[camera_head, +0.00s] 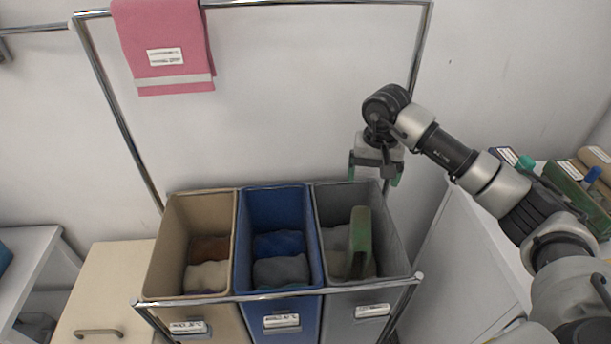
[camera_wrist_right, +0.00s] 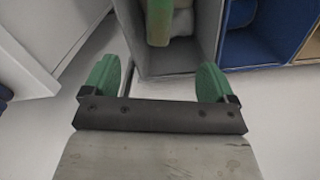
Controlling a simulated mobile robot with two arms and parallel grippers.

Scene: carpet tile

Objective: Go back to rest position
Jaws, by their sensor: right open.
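My right gripper (camera_head: 375,180) is above the back right corner of the grey bin, with its green fingertips pointing down. In the right wrist view it (camera_wrist_right: 158,82) is open, with nothing between the green fingers. A green item (camera_head: 360,243) stands upright in the grey bin (camera_head: 396,255), apart from the gripper; it also shows at the top of the right wrist view (camera_wrist_right: 160,20). My left gripper is not in view.
A blue bin (camera_head: 242,245) and a beige bin (camera_head: 165,240) with folded cloths stand left of the grey one in a chrome rail frame (camera_head: 120,110). A pink towel (camera_head: 165,40) hangs from the top rail. A white cabinet (camera_head: 450,270) is at the right, and a wooden drawer unit (camera_head: 100,290) at the left.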

